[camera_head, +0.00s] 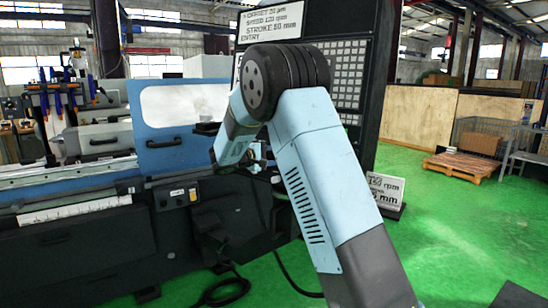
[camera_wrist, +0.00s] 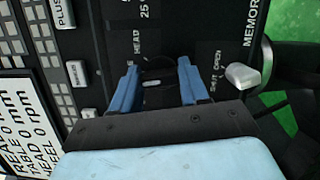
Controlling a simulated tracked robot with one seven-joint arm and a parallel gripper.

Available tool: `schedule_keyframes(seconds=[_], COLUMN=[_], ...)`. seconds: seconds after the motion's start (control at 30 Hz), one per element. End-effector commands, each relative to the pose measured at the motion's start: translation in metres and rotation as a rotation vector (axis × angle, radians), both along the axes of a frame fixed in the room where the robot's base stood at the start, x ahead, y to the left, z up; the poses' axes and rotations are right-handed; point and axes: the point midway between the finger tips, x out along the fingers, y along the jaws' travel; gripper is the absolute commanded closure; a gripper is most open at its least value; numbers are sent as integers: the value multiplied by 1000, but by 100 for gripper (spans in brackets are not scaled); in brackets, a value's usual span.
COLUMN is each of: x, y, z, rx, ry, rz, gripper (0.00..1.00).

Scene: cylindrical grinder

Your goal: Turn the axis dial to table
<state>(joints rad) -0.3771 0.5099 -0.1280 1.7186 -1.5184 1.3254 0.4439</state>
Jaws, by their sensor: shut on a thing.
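In the wrist view my gripper (camera_wrist: 158,72) has its two blue fingers on either side of a dark dial (camera_wrist: 152,75) on the black control panel. The fingers are shut on this dial, which carries a small pale mark. The word HEAD is printed beside the left finger; I cannot read a TABLE label or tell which label the dial points to. In the head view my own arm crosses in front of the control panel (camera_head: 318,20) and hides the dial and most of the gripper.
A pale lever knob (camera_wrist: 242,75) sticks out right of my gripper, by the SHUT OPEN label. Panel buttons and a white readout (camera_wrist: 25,125) lie to the left. In the head view the blue grinder (camera_head: 165,160) stands left; green floor (camera_head: 450,230) is open at right.

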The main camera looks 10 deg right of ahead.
Motion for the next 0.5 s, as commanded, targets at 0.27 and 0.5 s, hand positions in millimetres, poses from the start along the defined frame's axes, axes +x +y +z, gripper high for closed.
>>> schedule_keyframes(seconds=[0.27,0.5], x=[-2,-2], y=[-4,-4], z=[-4,-5], rx=[76,99], ry=[-85,-111], rz=[-31,-38], gripper=[86,86])
